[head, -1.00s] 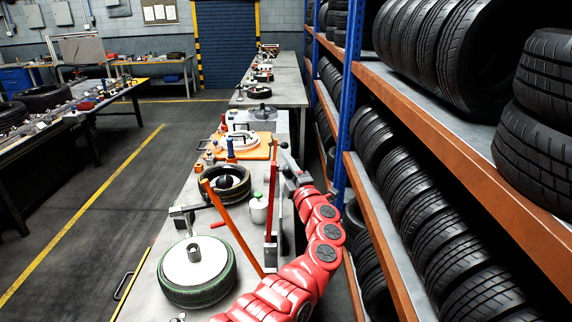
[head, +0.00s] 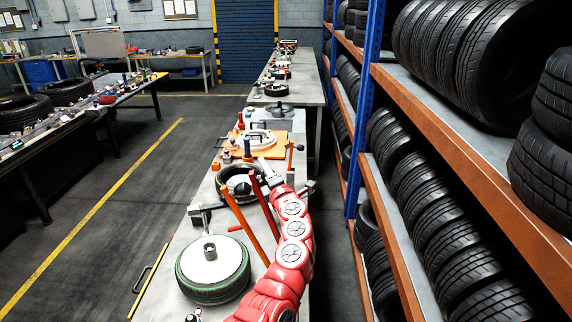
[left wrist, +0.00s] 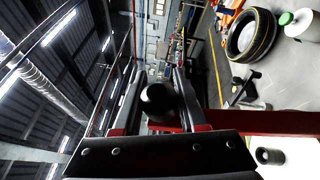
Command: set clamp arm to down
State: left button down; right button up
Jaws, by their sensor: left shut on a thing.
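A red lever (head: 264,205), which I take to be the clamp arm, leans up to the left on the near bench. An orange-red bar (head: 243,224) slants beside it. My left gripper (head: 267,175) is at the top of the red lever, with my red arm reaching in from below. In the left wrist view, a round black knob (left wrist: 158,102) sits between the fingers of my left gripper (left wrist: 156,88), which is shut on it. A red bar (left wrist: 265,123) passes behind the gripper body. The lever's lower end is partly hidden. My right gripper is not visible.
A tyre on a white rim (head: 213,268) lies at the front of the bench (head: 172,277). A second tyre (head: 233,171) lies farther back, before an orange plate (head: 270,150). Tyre shelving (head: 400,190) stands close on the right. The floor aisle on the left is clear.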

pick_arm(q)
jog(key=a+f+n+g, duration=0.1)
jog(key=a+n, duration=0.1)
jog(key=a, duration=0.5)
jog(key=shift+f+n, duration=0.3)
jog(key=shift+f, duration=0.1)
jog(key=shift+c, duration=2.3)
grip_release()
jog(key=shift+f, duration=0.1)
jog(key=shift+d, duration=0.1)
